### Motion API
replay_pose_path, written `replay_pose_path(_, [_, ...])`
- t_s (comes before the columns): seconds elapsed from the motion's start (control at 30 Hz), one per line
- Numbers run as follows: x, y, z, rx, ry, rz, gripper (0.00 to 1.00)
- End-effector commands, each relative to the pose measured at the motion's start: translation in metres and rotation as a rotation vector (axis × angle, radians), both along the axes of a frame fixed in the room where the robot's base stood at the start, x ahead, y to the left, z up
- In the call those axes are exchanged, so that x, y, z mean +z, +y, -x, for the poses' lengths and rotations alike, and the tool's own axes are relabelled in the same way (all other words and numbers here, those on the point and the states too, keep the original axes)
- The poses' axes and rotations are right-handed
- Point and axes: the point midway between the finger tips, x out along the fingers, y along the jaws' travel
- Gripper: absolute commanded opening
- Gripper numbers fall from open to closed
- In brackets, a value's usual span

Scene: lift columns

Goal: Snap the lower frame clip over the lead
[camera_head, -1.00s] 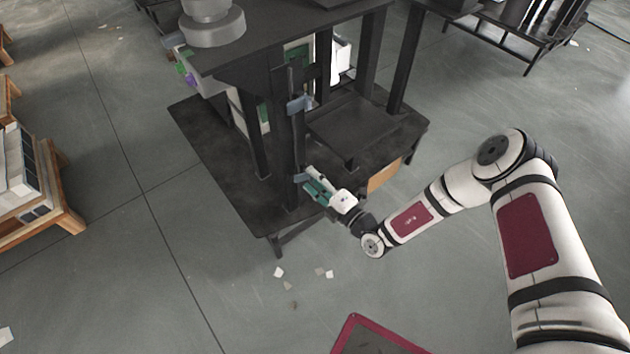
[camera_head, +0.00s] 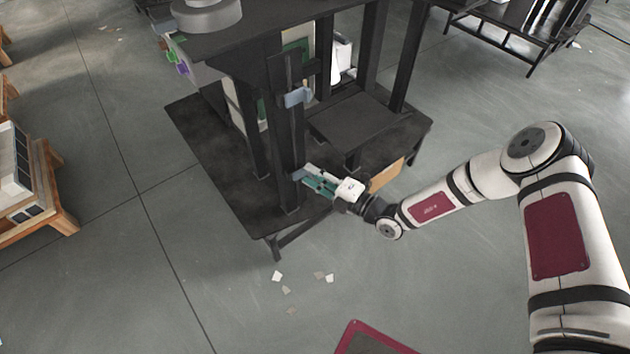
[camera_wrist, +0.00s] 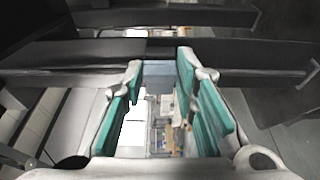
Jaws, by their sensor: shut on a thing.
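The lower frame clip (camera_head: 298,174) is a small blue-grey piece low on the dark upright post (camera_head: 290,130) of the black frame. My gripper (camera_head: 308,178), with green finger pads, reaches it from the right and is shut on it. In the wrist view, my gripper (camera_wrist: 160,72) has its fingertips on both sides of the blue-grey clip (camera_wrist: 157,68), against a dark bar. A similar upper clip (camera_head: 297,96) sits higher on the post. I cannot make out the lead or whether the clip is closed over it.
The black frame has a wide base plate (camera_head: 205,150) and a dark block (camera_head: 355,125) right of the post. Light scraps (camera_head: 278,276) lie on the floor in front. Open floor lies between.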

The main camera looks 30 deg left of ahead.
Motion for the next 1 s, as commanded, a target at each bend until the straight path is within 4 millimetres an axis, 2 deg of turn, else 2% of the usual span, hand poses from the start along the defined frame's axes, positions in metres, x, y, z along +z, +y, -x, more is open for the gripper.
replay_pose_path(0.37, [0.0, 0.0, -0.001, 0.013, -0.002, 0.003, 0.0])
replay_pose_path(0.4, [0.0, 0.0, -0.001, 0.013, -0.002, 0.003, 0.35])
replay_pose_path(0.47, [0.0, 0.0, -0.001, 0.012, -0.002, 0.003, 0.47])
replay_pose_path(0.8, [0.0, -0.002, -0.001, 0.012, -0.001, 0.003, 0.47])
replay_pose_path(1.0, [0.0, -0.026, 0.001, 0.009, 0.001, 0.003, 0.47])
